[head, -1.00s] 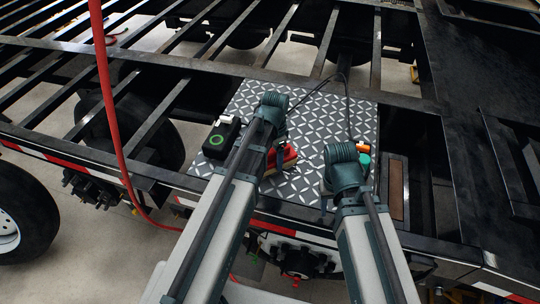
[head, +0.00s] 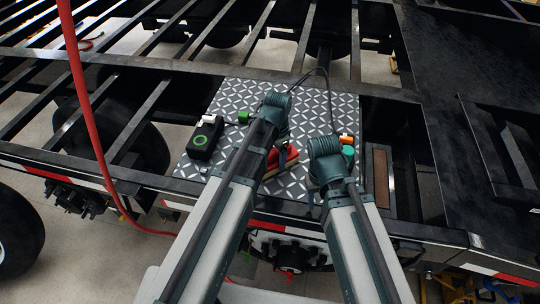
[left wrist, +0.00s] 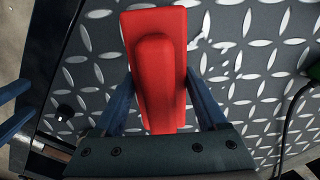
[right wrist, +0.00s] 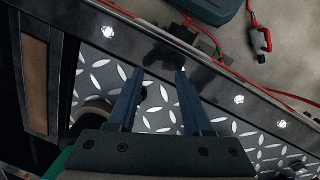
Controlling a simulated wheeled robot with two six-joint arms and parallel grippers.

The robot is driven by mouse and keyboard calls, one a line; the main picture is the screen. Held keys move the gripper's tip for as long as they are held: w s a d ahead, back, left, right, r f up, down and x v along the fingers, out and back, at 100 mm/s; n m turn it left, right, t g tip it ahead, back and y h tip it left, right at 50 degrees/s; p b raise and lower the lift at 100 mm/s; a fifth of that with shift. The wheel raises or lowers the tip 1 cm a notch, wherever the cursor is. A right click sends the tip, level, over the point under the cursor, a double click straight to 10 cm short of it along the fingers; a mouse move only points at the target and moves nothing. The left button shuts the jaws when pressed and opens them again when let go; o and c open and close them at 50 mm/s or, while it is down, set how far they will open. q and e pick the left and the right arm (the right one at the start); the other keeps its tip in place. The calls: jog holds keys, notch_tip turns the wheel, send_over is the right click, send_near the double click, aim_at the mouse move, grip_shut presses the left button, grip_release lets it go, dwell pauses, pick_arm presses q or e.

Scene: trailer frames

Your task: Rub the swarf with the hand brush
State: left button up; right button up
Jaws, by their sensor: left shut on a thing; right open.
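The red hand brush (head: 287,158) is in the head view, over the front middle of the patterned metal plate. In the left wrist view the brush (left wrist: 158,30) lies between the fingers of my left gripper (left wrist: 160,78), which is shut on it. Its underside is hidden, so I cannot tell whether it touches the plate. Pale irregular flecks, apparently the swarf (left wrist: 226,45), lie on the plate just right of the brush in that view. My right gripper (right wrist: 159,75) is open and empty above the plate's front edge.
The patterned plate (head: 300,105) rests on the black trailer frame. A black box with a green ring (head: 204,140) stands at its left. A green block (head: 243,117), an orange item (head: 346,140) and a dark cable (head: 327,85) are also there. A red hose (head: 85,110) hangs at left.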

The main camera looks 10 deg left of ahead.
aim_at(289, 158)
pick_arm(q)
jog(key=shift+d, duration=0.25)
jog(key=shift+d+r, duration=0.1)
jog(key=shift+d, duration=1.65)
jog(key=shift+d, duration=0.15)
jog(key=shift+s+d, duration=0.15)
jog(key=shift+d, duration=1.6)
jog(key=shift+w, duration=1.55)
